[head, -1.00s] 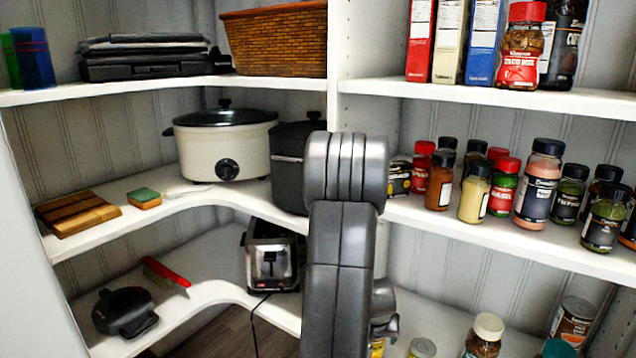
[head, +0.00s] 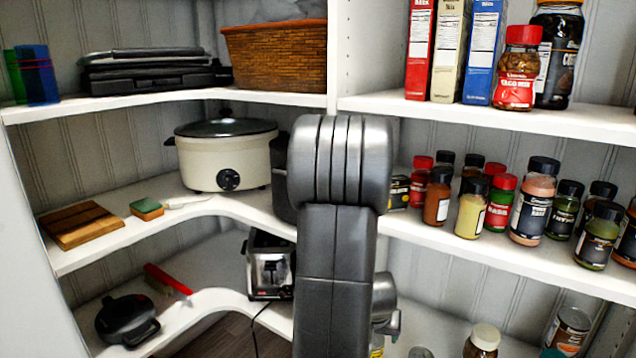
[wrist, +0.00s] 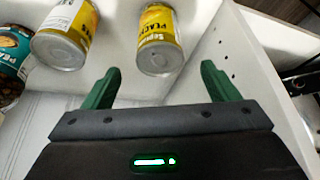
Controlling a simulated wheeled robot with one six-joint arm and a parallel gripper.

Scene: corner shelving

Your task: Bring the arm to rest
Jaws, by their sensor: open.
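My gripper (wrist: 158,88) shows in the wrist view with its two green fingers spread apart and nothing between them. Beyond the fingertips are a yellow can (wrist: 158,40) and a second yellow-labelled can (wrist: 66,35). The fingers look apart from both cans. In the head view my arm stands upright in front of the shelves and hides part of them; the gripper itself cannot be made out there.
A white upright panel (wrist: 235,60) is close to the right finger. Shelves hold a slow cooker (head: 222,155), toaster (head: 270,265), spice jars (head: 535,208), wicker basket (head: 275,55) and a red-lidded jar (head: 517,68).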

